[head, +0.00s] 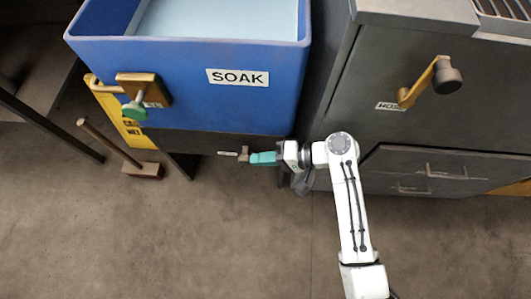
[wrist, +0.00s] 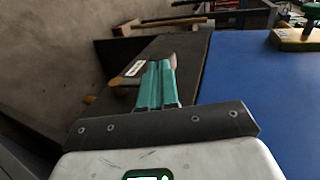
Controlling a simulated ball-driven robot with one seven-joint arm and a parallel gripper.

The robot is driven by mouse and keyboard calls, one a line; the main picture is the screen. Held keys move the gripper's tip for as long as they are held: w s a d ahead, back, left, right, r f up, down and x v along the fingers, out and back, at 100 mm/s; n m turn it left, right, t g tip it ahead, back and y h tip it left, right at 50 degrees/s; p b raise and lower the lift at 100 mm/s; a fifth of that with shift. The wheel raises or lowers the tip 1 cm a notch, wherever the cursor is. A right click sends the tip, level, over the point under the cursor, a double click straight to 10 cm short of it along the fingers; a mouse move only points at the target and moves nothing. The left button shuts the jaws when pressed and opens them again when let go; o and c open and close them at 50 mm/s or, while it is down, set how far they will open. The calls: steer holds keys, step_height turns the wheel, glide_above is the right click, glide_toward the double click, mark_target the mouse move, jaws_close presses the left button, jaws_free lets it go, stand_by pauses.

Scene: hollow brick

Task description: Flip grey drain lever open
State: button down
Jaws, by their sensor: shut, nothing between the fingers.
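The blue tank (head: 190,85) is labelled SOAK and holds pale liquid. Under its front edge, on the dark stand, a small grey drain lever (head: 244,152) sits beside a small label (head: 228,153). My gripper (head: 254,158) has teal fingers, shut and empty, with the tips right at the lever in the head view. In the wrist view, the shut fingers (wrist: 158,82) partly hide the drain fitting (wrist: 124,81), which pokes out to their left, and its label (wrist: 134,68). I cannot tell whether the fingers touch the lever.
A green-knobbed valve (head: 134,110) sticks out from the tank's front left. The front floor is clear.

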mark_target(240, 158)
steer(key=a+h+p, duration=0.1)
steer(key=p, duration=0.1)
steer(key=a+r+h+p, duration=0.1)
steer(key=p, duration=0.2)
steer(key=a+h+p, duration=0.1)
steer(key=p, duration=0.1)
steer(key=shift+a+r+h+p, duration=0.15)
steer(key=shift+r+h+p, duration=0.15)
steer(key=shift+r+h, duration=0.1)
steer(key=shift+a+f+h+p, duration=0.1)
steer(key=shift+a+h+p, duration=0.15)
steer(key=shift+h+p, duration=0.6)
steer(key=shift+a+f+p, duration=0.15)
steer(key=shift+a+p, duration=0.1)
steer(key=shift+p, duration=0.15)
steer(key=shift+a+f+h, duration=0.25)
steer(key=a+f+h+b, duration=0.2)
steer(key=a+f+h, duration=0.2)
steer(key=a+h, duration=0.3)
steer(key=shift+w+f, duration=0.2)
steer(key=shift+f, duration=0.15)
steer(key=shift+f, duration=0.1)
